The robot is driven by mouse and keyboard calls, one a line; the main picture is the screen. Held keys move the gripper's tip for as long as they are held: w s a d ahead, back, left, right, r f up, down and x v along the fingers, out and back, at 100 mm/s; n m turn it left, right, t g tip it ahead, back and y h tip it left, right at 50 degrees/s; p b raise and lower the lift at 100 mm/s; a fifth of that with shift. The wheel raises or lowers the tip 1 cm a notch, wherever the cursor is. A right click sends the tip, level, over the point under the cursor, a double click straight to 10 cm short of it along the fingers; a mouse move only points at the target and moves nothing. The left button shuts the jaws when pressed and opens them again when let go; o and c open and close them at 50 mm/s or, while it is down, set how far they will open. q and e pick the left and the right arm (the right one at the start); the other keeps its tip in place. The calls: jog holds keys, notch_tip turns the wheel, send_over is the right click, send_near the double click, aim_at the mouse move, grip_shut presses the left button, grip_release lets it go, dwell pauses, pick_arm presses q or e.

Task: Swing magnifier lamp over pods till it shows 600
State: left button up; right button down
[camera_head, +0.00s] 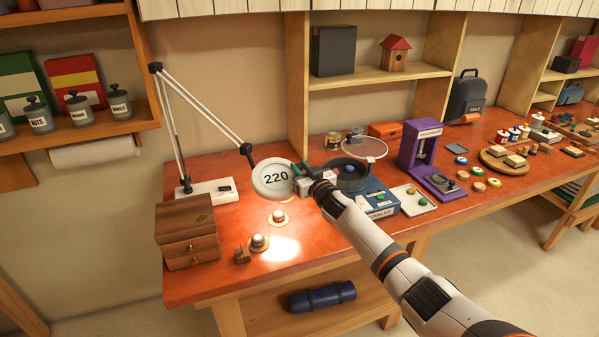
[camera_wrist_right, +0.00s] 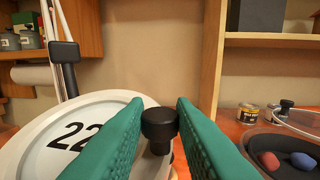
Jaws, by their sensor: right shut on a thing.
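The magnifier lamp (camera_head: 199,113) stands on a white base at the table's left, its jointed arm reaching right to a round head. The head (camera_head: 273,178) reads 220 in the head view; it also shows in the wrist view (camera_wrist_right: 35,150), its number partly covered by a finger. My right gripper (camera_head: 306,174) is shut on the head's black knob (camera_wrist_right: 159,126), between the green fingers. Two small domed things, probably pods (camera_head: 279,216) (camera_head: 258,241), sit on round bases in front of the head. A bright light patch lies beside the nearer one. My left gripper is out of view.
A wooden drawer box (camera_head: 188,230) stands at the table's left front, with a small brown block (camera_head: 242,255) beside it. A dark round pan (camera_head: 348,174) and a blue box (camera_head: 372,200) are right of the head. A purple press (camera_head: 420,150) stands farther right.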

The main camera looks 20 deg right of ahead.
jog(key=c, duration=1.5)
grip_release()
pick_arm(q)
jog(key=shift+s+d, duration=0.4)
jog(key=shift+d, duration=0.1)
pick_arm(e)
jog(key=o, duration=0.3)
jog(key=shift+s, duration=0.1)
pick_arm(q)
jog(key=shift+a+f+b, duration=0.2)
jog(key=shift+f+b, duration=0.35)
pick_arm(e)
jog(key=s+d, duration=0.1)
jog(key=s, duration=1)
jog(key=shift+s, duration=0.35)
jog(key=shift+f, duration=0.1)
